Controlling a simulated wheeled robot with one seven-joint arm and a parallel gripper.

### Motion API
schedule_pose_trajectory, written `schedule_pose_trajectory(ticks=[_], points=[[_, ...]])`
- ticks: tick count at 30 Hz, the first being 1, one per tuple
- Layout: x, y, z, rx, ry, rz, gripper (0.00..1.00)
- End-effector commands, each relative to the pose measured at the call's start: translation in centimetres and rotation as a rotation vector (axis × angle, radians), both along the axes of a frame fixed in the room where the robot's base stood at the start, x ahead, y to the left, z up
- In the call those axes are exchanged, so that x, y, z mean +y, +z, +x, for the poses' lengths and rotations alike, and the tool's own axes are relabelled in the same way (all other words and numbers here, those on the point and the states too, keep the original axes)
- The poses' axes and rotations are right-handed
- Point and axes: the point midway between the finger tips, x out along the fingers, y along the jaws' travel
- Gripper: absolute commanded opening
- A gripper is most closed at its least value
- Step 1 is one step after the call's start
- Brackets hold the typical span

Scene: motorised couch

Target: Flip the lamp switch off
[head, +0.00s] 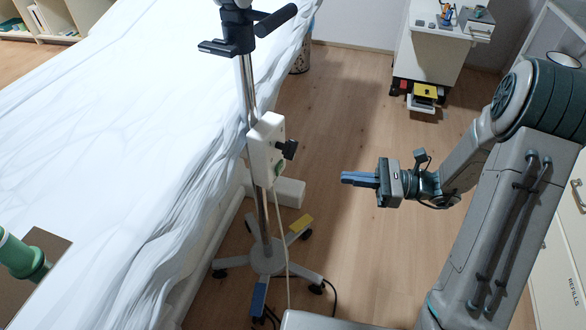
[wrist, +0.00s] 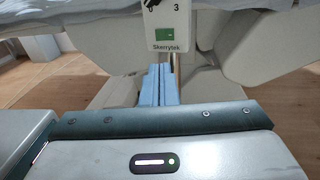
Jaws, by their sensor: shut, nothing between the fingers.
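The lamp's white control box (head: 266,149) is fixed to a metal pole (head: 248,95) beside the couch. A black knob-like switch (head: 288,149) sticks out of its right side, above a small green patch. In the wrist view the box (wrist: 165,44) is at the top centre, with the black switch (wrist: 152,3) cut off by the top edge, the marks "0" and "3", a green window (wrist: 165,34) and the name "Skerrytek". My gripper (head: 345,178) has blue fingers, shut and empty. It is to the right of the box, apart from it. The fingertips (wrist: 160,68) appear just below the box.
The couch (head: 130,120) under a white sheet fills the left. The pole stands on a wheeled base (head: 268,258), with a cable hanging down and a yellow piece (head: 301,224) on one leg. A white cabinet (head: 430,55) stands at the back right. The wooden floor between is clear.

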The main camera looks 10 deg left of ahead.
Motion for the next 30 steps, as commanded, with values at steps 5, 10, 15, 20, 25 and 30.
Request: schedule_pose_trajectory(ticks=[5, 10, 15, 20, 25, 30], points=[[0.0, 0.0, 0.0, -0.001, 0.002, -0.002, 0.0], [0.7, -0.1, -0.1, -0.002, 0.004, -0.002, 0.0], [3.3, -0.3, -0.4, -0.004, 0.008, -0.003, 0.0], [6.8, -0.3, -0.6, -0.005, 0.008, -0.003, 0.0], [10.3, -0.3, -0.9, -0.004, 0.008, -0.003, 0.0], [12.7, -0.3, -1.0, -0.004, 0.006, -0.003, 0.0]])
